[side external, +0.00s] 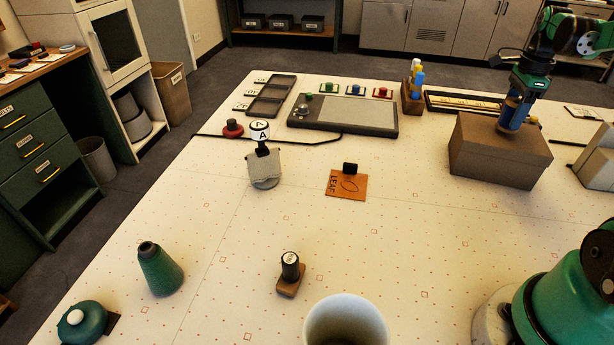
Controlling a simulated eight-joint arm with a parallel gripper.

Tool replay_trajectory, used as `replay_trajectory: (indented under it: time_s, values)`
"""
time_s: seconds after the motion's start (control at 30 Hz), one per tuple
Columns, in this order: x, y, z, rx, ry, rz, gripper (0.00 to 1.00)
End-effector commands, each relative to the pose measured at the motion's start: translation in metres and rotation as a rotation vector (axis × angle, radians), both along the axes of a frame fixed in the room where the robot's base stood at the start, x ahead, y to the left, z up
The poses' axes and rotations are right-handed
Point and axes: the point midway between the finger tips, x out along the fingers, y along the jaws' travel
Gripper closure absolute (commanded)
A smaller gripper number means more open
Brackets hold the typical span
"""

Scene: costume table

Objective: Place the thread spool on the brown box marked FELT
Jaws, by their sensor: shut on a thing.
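My gripper (521,97) is at the upper right, pointing down over the brown box (497,162). It is shut on the thread spool (512,116), which looks blue with a brown band near its top. The spool stands about upright over the box top, with its lower end at or very near the surface; I cannot tell whether it touches. The gripper's fingers partly hide the spool's top. No FELT marking is readable on the box sides that show.
Bottles in a brown holder (412,95) and a long tray (466,104) are near the box. A grey pad (345,115), an orange LEAF card (346,185), a green cone (160,270) and a white cup (346,322) are elsewhere. The table between card and box is clear.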

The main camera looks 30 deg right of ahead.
Motion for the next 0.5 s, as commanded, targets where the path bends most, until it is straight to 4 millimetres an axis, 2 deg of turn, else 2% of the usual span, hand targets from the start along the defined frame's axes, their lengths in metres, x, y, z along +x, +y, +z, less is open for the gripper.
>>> replay_trajectory:
  time_s: [0.1, 0.47, 0.5]
  values:
    - [0.0, 0.0003, -0.0084, 0.0, 0.0, 0.001, 0.98]
    - [0.0001, 0.0004, -0.012, 0.0, 0.0, 0.001, 0.98]
    - [0.0001, 0.0004, -0.0116, 0.0, 0.0, 0.001, 0.34]
